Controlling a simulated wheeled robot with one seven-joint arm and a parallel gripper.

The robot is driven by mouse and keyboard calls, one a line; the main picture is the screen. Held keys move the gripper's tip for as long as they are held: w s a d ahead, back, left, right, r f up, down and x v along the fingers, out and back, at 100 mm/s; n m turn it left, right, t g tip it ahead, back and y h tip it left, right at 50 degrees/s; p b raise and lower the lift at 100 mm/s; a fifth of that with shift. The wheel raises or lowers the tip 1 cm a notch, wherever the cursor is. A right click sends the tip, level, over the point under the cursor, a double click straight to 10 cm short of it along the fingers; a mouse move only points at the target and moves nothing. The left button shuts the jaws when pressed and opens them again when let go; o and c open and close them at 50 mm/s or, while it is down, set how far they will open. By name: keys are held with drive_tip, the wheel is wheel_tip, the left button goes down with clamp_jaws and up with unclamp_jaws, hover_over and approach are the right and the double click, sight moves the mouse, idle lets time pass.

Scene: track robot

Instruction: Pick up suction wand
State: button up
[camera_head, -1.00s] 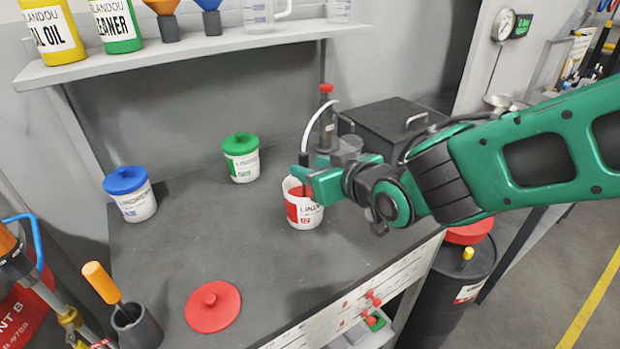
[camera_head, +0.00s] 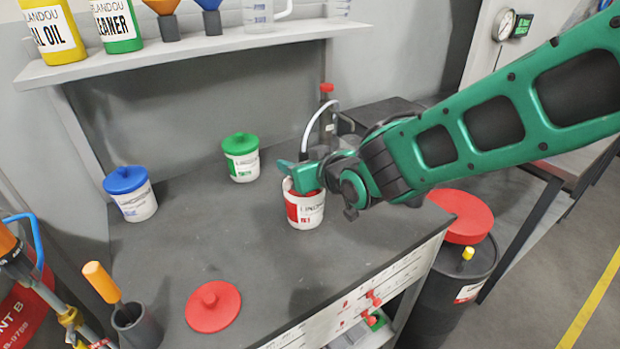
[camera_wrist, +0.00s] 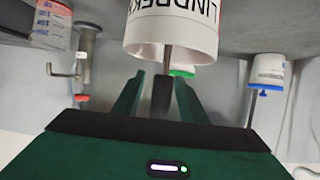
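The suction wand has a thin grey rod (camera_wrist: 168,58) and a black grip (camera_wrist: 161,96) in the wrist view. The rod goes into the open mouth of the red-labelled white tub (camera_head: 305,210). My gripper (camera_wrist: 158,92) is at the wand, just above the tub's rim. Its green fingers stand apart on either side of the black grip, with a narrow gap showing. In the head view my gripper (camera_head: 302,175) hides most of the wand.
A green-lidded tub (camera_head: 241,160) and a blue-lidded tub (camera_head: 131,195) stand on the bench. A loose red lid (camera_head: 213,306) lies near the front. A dark box (camera_head: 385,115) is behind my arm. A shelf (camera_head: 190,56) runs above; the middle bench is clear.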

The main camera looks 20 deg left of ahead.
clamp_jaws()
